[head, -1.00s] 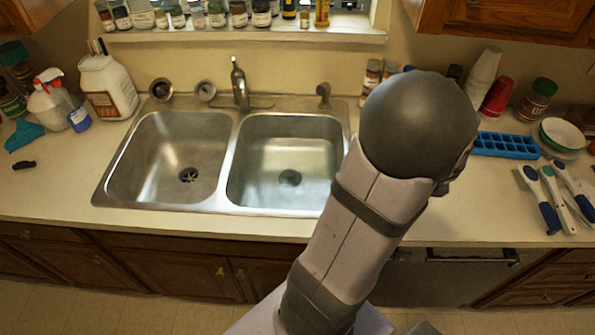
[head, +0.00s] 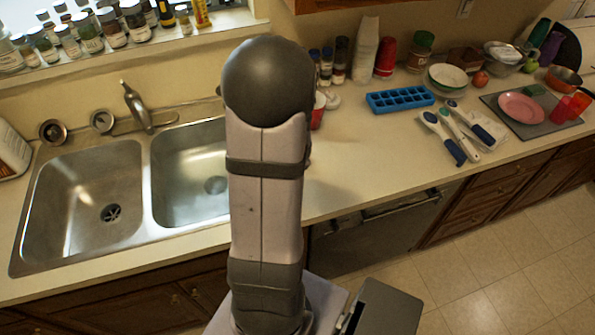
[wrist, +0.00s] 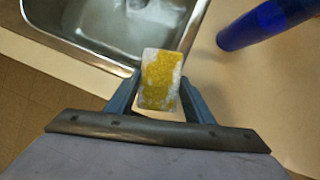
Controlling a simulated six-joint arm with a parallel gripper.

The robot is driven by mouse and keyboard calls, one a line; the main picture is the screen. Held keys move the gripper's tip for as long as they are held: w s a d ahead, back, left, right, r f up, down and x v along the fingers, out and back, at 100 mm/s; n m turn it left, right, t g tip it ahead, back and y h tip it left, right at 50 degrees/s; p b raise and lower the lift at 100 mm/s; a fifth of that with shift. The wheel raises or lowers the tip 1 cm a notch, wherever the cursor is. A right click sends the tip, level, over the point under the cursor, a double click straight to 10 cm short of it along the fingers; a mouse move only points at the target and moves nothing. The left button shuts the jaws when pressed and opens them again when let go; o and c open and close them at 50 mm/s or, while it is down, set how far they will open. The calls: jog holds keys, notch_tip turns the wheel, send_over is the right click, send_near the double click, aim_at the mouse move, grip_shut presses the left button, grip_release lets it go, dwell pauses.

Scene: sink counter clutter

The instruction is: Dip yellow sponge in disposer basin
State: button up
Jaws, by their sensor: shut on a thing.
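In the wrist view my gripper (wrist: 157,95) is shut on the yellow sponge (wrist: 160,80), which has whitish patches on its face. The sponge is beside the near rim of a steel sink basin, over or near the counter. In the head view my arm hides the gripper and sponge.
A dark blue cylindrical thing (wrist: 265,22) stands close to the sponge's right. The faucet (head: 137,105) rises behind the sink. A blue ice tray (head: 400,98), blue-handled brushes (head: 443,138) and a pink plate (head: 523,107) lie on the right counter. The front counter between them is clear.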

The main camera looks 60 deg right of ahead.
jog(key=w+a+f+n+y+p, duration=0.1)
jog(key=w+a+f+n, duration=0.15)
jog(key=w, duration=0.65)
jog(key=w+a+f+n+y+p, duration=0.1)
jog(key=w+f+n, duration=0.2)
jog(key=w, duration=0.5)
jog(key=w+d+r+n+y, duration=0.1)
jog(key=w+d+r+n, duration=0.2)
jog(key=w, duration=0.3)
jog(key=shift+w+r+n+y, duration=0.4)
jog(key=shift+r+n, duration=0.25)
jog(key=shift+n, duration=0.2)
jog(key=shift+f+b, duration=0.15)
jog(key=shift+b, duration=0.25)
notch_tip(320, 180, down, 21)
jog(key=b, duration=1.9)
jog(key=shift+s+a+r, duration=0.1)
jog(key=shift+s+r, duration=0.1)
jog(key=shift+s+a, duration=0.2)
jog(key=shift+s, duration=0.1)
